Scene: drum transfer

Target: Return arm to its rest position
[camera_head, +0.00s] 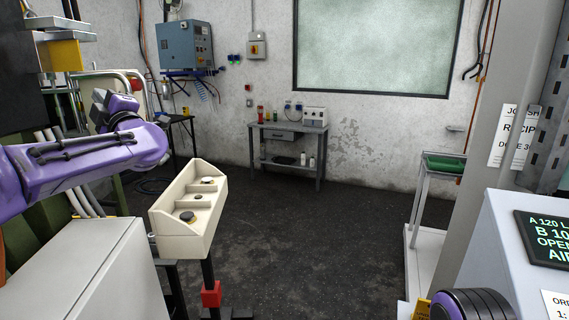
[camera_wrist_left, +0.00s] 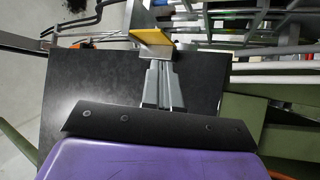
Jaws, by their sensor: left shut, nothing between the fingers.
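My left arm (camera_head: 85,165), purple with black parts, comes in from the left and bends at a rounded joint. Only a round purple and black part of my right arm (camera_head: 470,304) shows at the lower right; the right gripper is hidden.
A pale cabinet (camera_head: 70,280) is at lower left. A workbench (camera_head: 288,133) stands by the far wall. A console (camera_head: 525,225) is at right. The middle floor is clear.

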